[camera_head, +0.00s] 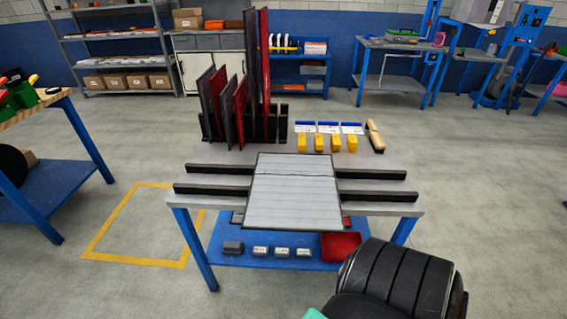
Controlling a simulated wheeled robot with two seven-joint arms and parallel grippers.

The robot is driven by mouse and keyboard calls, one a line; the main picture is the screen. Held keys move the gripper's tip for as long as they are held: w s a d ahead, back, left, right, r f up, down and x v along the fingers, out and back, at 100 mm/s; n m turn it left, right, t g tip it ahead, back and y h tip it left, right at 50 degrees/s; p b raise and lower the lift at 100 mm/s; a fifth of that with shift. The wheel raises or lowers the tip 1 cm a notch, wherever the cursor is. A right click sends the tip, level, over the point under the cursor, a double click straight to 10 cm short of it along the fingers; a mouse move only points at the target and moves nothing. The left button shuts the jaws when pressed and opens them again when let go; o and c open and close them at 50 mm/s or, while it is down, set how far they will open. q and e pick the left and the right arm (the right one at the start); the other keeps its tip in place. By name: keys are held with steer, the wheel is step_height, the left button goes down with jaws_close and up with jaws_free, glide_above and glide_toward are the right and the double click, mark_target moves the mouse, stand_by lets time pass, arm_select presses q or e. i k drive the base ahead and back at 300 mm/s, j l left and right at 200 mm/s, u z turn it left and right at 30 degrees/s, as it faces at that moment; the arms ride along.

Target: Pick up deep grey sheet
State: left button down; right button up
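Several upright sheets stand in a black slotted rack (273,122) at the back left of the work table. Dark grey sheets show at the left (206,104) and in the tall back group (250,60), beside red sheets (227,112) and a tall red sheet (264,55). They overlap, so I cannot tell exactly how many there are. Neither of my grippers shows in this view.
Yellow blocks (319,145) and a wooden-handled tool (375,136) lie right of the rack. The table's lower blue shelf holds small grey boxes and a red bin (340,246). A large black ribbed shape (398,279) fills the bottom right. Floor on both sides is mostly clear.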

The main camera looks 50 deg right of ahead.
mark_target(267, 162)
steer(key=z, duration=1.75)
